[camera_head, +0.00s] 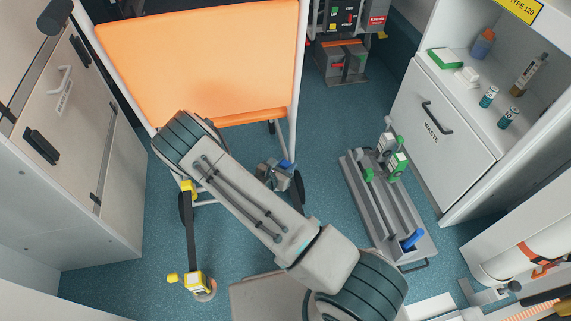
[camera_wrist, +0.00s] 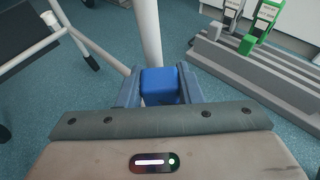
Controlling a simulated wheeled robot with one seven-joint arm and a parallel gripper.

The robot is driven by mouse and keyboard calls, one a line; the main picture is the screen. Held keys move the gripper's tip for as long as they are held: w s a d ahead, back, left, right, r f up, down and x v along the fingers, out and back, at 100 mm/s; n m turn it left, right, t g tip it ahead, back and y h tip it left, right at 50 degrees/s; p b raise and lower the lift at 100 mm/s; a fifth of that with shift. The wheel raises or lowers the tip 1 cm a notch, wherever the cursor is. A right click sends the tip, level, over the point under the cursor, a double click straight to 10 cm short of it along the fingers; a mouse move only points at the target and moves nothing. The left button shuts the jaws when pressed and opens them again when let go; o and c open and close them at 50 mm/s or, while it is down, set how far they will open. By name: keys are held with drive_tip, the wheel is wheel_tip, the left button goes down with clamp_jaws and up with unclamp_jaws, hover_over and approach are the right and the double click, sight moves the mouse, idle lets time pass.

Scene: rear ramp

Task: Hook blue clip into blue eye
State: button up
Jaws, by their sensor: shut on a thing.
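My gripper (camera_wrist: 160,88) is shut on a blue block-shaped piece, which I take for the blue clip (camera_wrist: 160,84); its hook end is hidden. The clip also shows as a small blue spot in the head view (camera_head: 285,164), near the lower right of the orange-seated frame. In the wrist view a white post (camera_wrist: 149,35) rises directly behind the clip; whether they touch cannot be told. No blue eye can be made out clearly. A separate blue piece (camera_head: 412,240) lies at the near end of the grey rack.
The grey rack (camera_head: 405,222) on the floor at right holds green and grey clips (camera_head: 397,163). A black strap (camera_head: 190,235) with yellow ends runs from the orange-seated frame (camera_head: 200,60) to the floor at left. White cabinets stand on both sides. Blue floor is clear between frame and rack.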

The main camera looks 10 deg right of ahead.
drive_tip(key=shift+f+b, duration=0.3)
drive_tip(key=shift+f, duration=0.3)
drive_tip(key=o, duration=1.2)
drive_tip(key=shift+c, duration=0.2)
drive_tip(key=shift+a+r, duration=0.1)
drive_tip(key=p+v, duration=0.4)
drive_tip(key=v, duration=0.9)
drive_tip(key=shift+s+a, duration=0.25)
drive_tip(key=shift+r, duration=0.1)
